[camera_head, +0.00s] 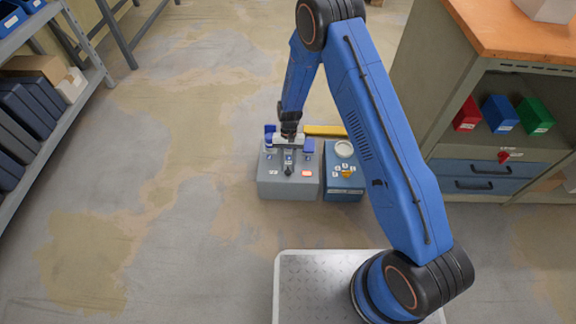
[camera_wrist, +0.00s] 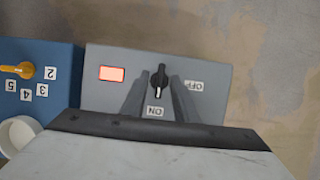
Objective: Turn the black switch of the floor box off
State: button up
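The grey floor box (camera_head: 268,187) stands on the floor, below my arm. In the wrist view its top face (camera_wrist: 215,70) carries the black switch (camera_wrist: 158,80), a lit red-orange lamp (camera_wrist: 111,73), an ON label (camera_wrist: 155,111) and an OFF label (camera_wrist: 194,86). The switch's white mark points down toward ON. My gripper (camera_wrist: 160,86) is open, with one grey finger on each side of the switch. Narrow gaps seem to separate the fingers from the knob. In the head view my gripper (camera_head: 289,157) hangs over the box top and partly covers it.
A blue box (camera_head: 343,185) with a yellow knob (camera_wrist: 24,70), number labels and a round white part stands right beside the grey box. A workbench with coloured bins (camera_head: 500,113) is at the right, a shelf (camera_head: 60,125) at the left. Open floor lies between.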

jog(key=shift+c, duration=0.3)
grip_shut()
jog(key=shift+n, duration=0.4)
jog(key=n+h, duration=0.1)
jog(key=n, duration=0.1)
jog(key=shift+a+n, duration=0.15)
jog(key=shift+n, duration=0.25)
jog(key=n+t+h, duration=0.1)
jog(key=n, duration=0.2)
jog(key=shift+a+n+h, duration=0.1)
jog(key=shift+n+h, duration=0.2)
jog(key=shift+h, duration=0.1)
jog(key=n, duration=0.2)
jog(key=n+t+h, duration=0.1)
jog(key=n, duration=0.2)
jog(key=shift+s+a+n, duration=0.15)
jog(key=shift+s+n, duration=0.05)
jog(key=shift+n, duration=0.1)
jog(key=n+t+h, duration=0.1)
jog(key=n+t, duration=0.1)
jog(key=n, duration=0.2)
jog(key=shift+s+n, duration=0.15)
jog(key=shift+n, duration=0.25)
jog(key=shift+n+t, duration=0.3)
